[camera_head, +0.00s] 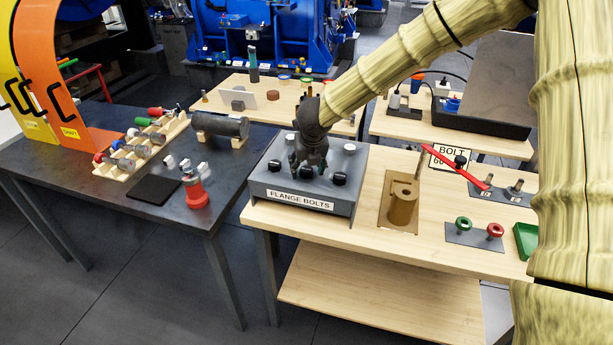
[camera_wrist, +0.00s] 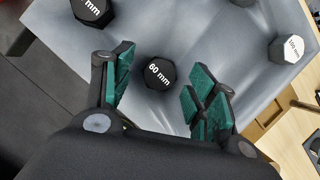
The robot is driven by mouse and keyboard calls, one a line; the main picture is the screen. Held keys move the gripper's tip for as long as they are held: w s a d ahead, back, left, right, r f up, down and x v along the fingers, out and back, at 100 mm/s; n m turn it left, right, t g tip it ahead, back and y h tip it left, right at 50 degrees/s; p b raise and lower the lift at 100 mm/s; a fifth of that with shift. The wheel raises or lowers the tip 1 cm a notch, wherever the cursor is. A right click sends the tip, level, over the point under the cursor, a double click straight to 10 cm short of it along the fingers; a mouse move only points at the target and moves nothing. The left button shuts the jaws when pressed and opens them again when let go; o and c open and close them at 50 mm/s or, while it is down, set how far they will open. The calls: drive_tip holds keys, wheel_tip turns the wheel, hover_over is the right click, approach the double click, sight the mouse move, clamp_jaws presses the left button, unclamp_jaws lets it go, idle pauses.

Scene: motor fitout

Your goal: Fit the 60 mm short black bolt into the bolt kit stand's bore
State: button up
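The short black bolt marked 60 mm (camera_wrist: 159,74) stands head-up in the grey flange bolts block (camera_head: 262,186). In the wrist view my gripper (camera_wrist: 162,70) is open, with its green-padded fingers apart on either side of the bolt's head, and nothing is held. In the head view my gripper (camera_head: 308,162) is low over the block and hides part of the bolts. A brown cylindrical stand with a bore in its top (camera_head: 403,203), which looks like the bolt kit stand, is right of the block. Its bore looks empty.
Another black bolt (camera_wrist: 92,10) and a white-topped bolt (camera_wrist: 286,48) stand close to my fingers. A red bar (camera_head: 455,165) crosses in front of the BOLT sign (camera_head: 440,153). Green and red knobs (camera_head: 463,224) sit right of the stand. The tabletop before the stand is clear.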

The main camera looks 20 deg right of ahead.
clamp_jaws()
